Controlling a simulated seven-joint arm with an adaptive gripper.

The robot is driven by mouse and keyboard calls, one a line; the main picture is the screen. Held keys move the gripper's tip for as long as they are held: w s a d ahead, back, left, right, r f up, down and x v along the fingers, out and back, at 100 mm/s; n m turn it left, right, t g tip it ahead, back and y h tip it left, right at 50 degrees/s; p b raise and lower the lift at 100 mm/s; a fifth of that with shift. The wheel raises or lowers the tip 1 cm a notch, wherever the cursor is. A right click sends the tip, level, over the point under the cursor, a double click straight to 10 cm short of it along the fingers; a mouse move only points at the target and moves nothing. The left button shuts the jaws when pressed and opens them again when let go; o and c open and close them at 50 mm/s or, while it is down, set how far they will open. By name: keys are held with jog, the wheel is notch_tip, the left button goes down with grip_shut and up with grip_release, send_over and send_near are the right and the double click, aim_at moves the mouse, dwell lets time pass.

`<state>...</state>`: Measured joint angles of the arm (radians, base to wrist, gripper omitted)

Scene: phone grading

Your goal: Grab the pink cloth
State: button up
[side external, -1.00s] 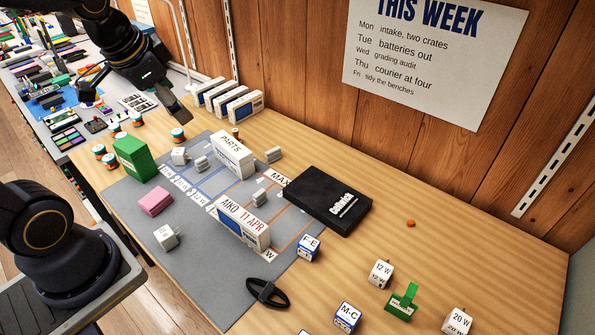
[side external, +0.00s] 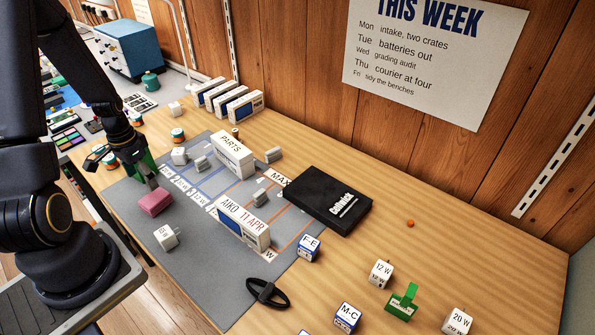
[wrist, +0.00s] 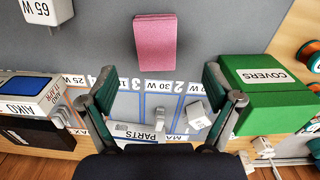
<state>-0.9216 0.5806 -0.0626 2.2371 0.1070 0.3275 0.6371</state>
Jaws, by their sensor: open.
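The pink cloth (side external: 155,201) is a folded block lying on the grey mat (side external: 205,265), left of the printed number strip. In the wrist view the pink cloth (wrist: 156,43) lies flat, ahead of my fingertips and apart from them. My gripper (side external: 128,168) is above the mat just behind the cloth in the side view, in front of the green box. In the wrist view my gripper (wrist: 158,82) has its two fingers spread wide with nothing held between them.
A green COVERS box (wrist: 262,90) stands close beside one finger. A white PARTS box (side external: 233,155), an AIKO box (side external: 243,224) and a white cube (side external: 166,237) stand on the mat. A black box (side external: 320,199) lies to the right. Mat around the cloth is clear.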

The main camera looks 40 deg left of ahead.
aim_at(154, 197)
jog(key=f, duration=0.8)
jog(key=shift+w+d, duration=0.25)
jog(key=shift+c, duration=0.2)
jog(key=c, duration=1)
jog(key=shift+o, duration=0.2)
jog(key=shift+r, duration=0.1)
